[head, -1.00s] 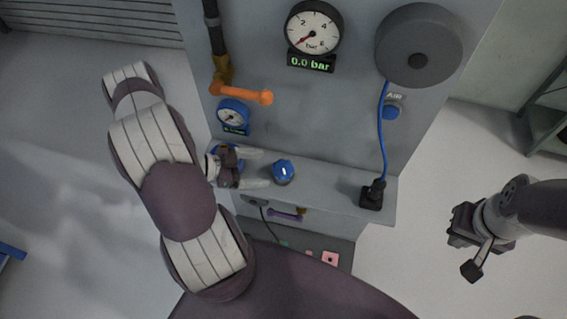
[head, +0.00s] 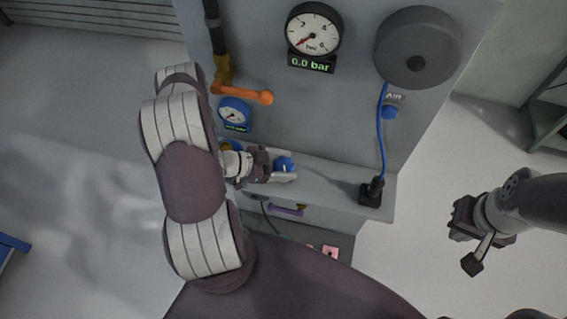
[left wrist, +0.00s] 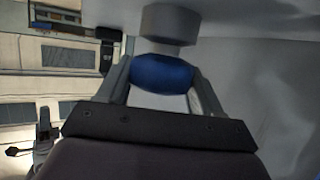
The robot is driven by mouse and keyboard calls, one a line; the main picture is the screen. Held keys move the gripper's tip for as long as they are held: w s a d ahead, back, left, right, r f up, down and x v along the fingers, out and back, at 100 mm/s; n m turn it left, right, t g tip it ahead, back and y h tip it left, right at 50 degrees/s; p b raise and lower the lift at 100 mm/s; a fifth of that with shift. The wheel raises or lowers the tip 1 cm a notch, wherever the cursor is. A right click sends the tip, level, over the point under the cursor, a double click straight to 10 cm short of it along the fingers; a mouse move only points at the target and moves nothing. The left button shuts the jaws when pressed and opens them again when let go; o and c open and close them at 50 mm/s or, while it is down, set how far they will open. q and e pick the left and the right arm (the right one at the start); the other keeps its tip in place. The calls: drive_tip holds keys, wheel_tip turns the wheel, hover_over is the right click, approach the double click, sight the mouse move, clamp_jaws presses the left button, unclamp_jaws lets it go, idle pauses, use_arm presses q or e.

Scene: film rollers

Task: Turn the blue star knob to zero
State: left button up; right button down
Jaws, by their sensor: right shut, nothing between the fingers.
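The blue knob (head: 286,163) is at the shelf of the grey panel in the head view, partly covered by my left gripper. My left gripper (head: 288,166) reaches it from the left, with one finger on each side of it. In the left wrist view the blue knob (left wrist: 162,73) sits between the two fingers (left wrist: 162,82), below a grey round part. The fingers look spread around it; firm contact cannot be made out. The knob's mark and setting are not readable. My right gripper (head: 458,222) is shut and empty, off to the right of the panel.
A large gauge (head: 314,30) above a 0.0 bar display and a small blue gauge (head: 235,112) are on the panel. A blue cable (head: 381,140) runs to a black plug (head: 371,193) right of the knob.

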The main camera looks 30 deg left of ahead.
use_arm(q)
drive_tip(key=shift+n+t, duration=0.3)
drive_tip(key=shift+n, duration=0.1)
drive_tip(key=shift+n+t+y, duration=0.8)
drive_tip(key=shift+n+y, duration=0.2)
drive_tip(key=shift+y, duration=0.1)
drive_tip(key=n+t+y, duration=0.2)
drive_tip(key=n+y, duration=0.1)
drive_tip(key=shift+y, duration=0.3)
drive_tip(key=n+y, duration=0.3)
drive_tip(key=y, duration=0.1)
drive_tip(key=shift+d+n+t, duration=0.1)
drive_tip(key=shift+n+t, duration=0.3)
drive_tip(key=shift+r+n+y, duration=0.1)
drive_tip(key=shift+n+y, duration=1.4)
drive_tip(key=shift+y, duration=0.2)
drive_tip(key=o, duration=1)
drive_tip(key=shift+c, duration=0.2)
